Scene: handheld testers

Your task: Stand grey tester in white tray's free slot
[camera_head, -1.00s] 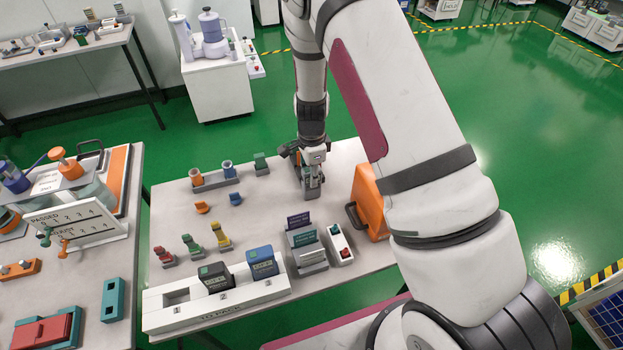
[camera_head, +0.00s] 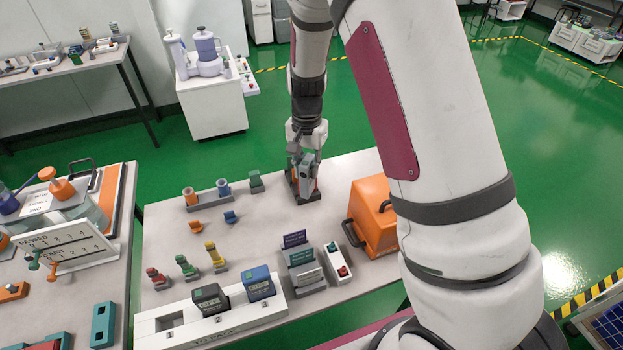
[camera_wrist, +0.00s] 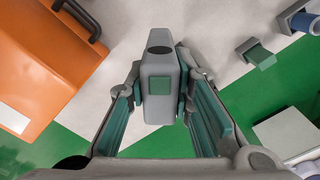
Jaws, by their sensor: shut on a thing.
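The grey tester (camera_wrist: 160,62) has a green square on its face and shows large in the wrist view. My gripper (camera_wrist: 162,85) is shut on it, one finger along each side. In the head view my gripper (camera_head: 303,166) is over the back part of the table and largely covers the tester. I cannot tell whether its lower end touches the table. The white tray (camera_head: 235,322) lies at the table's front edge with numbered slots. Its left slot (camera_head: 172,320) is empty. A dark tester (camera_head: 209,300) stands in the middle slot and a blue tester (camera_head: 258,284) in the right slot.
An orange case (camera_head: 372,215) stands right of my gripper. A grey card rack (camera_head: 303,270) and a white button box (camera_head: 337,264) stand right of the tray. Red, green and yellow-topped pieces (camera_head: 187,266) stand behind the tray. The table's middle is mostly clear.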

